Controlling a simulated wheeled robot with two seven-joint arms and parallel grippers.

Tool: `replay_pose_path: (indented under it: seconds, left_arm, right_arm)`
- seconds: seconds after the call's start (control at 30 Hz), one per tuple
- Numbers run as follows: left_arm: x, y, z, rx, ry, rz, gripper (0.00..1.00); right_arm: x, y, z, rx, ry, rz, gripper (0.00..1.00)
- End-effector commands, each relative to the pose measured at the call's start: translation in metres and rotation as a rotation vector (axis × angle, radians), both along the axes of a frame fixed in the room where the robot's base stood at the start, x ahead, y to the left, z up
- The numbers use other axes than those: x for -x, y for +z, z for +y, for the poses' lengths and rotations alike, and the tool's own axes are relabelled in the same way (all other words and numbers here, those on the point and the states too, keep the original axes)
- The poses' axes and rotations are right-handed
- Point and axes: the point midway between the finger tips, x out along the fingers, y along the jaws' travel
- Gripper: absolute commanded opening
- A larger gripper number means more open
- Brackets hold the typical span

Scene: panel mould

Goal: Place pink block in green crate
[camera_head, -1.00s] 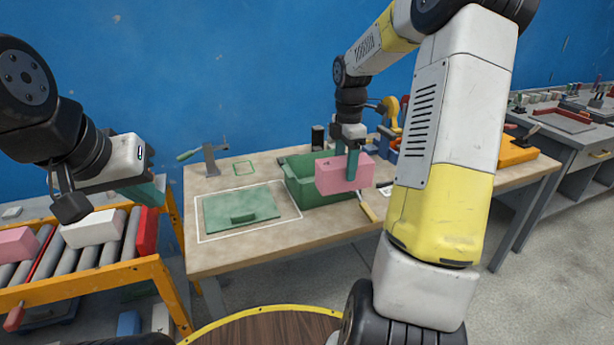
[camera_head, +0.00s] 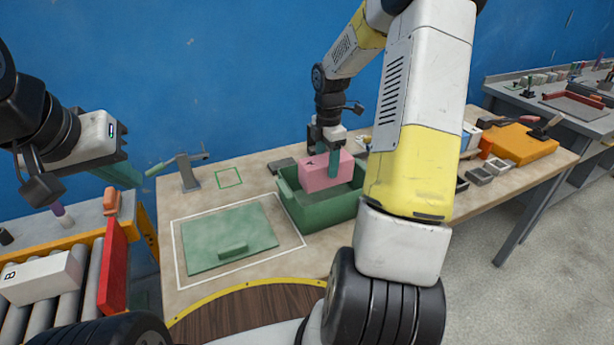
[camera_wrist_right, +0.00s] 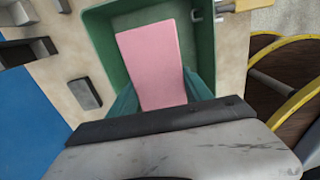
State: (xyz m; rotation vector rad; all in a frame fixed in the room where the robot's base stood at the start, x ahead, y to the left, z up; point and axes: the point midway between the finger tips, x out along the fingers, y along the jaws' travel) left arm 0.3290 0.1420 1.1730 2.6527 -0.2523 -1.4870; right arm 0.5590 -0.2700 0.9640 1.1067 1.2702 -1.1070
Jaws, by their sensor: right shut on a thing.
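The pink block (camera_head: 322,172) is held in my right gripper (camera_head: 333,160), over the open green crate (camera_head: 322,214). In the right wrist view the pink block (camera_wrist_right: 152,62) lies between the green fingers, within the outline of the green crate (camera_wrist_right: 103,40). My left gripper (camera_head: 128,174) is at the left, away from the block; its fingers show edge-on and I cannot tell their opening.
A green lid (camera_head: 228,238) lies flat inside a white outline left of the crate. A toggle clamp (camera_head: 186,172) stands behind it. A roller conveyor at the left holds a white block (camera_head: 42,278) marked B. An orange case (camera_head: 520,145) sits at the table's right.

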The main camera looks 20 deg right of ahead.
Motion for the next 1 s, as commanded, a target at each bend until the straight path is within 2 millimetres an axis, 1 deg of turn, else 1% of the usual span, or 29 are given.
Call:
replay_pose_path:
  seconds: [0.03,0.1,0.2,0.47,0.63,0.7,1.0]
  left_arm:
    - [0.000,0.000,0.000,0.000,0.000,0.000,0.00]
    - [0.000,0.000,0.000,0.000,0.000,0.000,0.00]
    - [0.000,0.000,0.000,0.000,0.000,0.000,0.00]
    - [0.000,0.000,0.000,0.000,0.000,0.000,0.00]
    - [0.000,0.000,0.000,0.000,0.000,0.000,0.00]
    - [0.000,0.000,0.000,0.000,0.000,0.000,0.00]
    - [0.000,0.000,0.000,0.000,0.000,0.000,0.00]
  right_arm:
    - [0.001,-0.011,0.001,-0.001,0.002,0.004,0.00]
    - [0.001,-0.024,0.001,-0.002,0.002,0.004,0.00]
    - [0.001,-0.039,0.001,-0.002,0.001,0.002,0.00]
    - [0.000,-0.059,0.001,-0.001,0.003,0.001,0.00]
    - [0.001,-0.082,0.001,-0.002,0.002,0.003,0.00]
    - [0.000,-0.086,0.001,-0.001,0.002,0.000,0.00]
    - [0.000,-0.088,0.001,-0.001,0.001,-0.001,0.00]
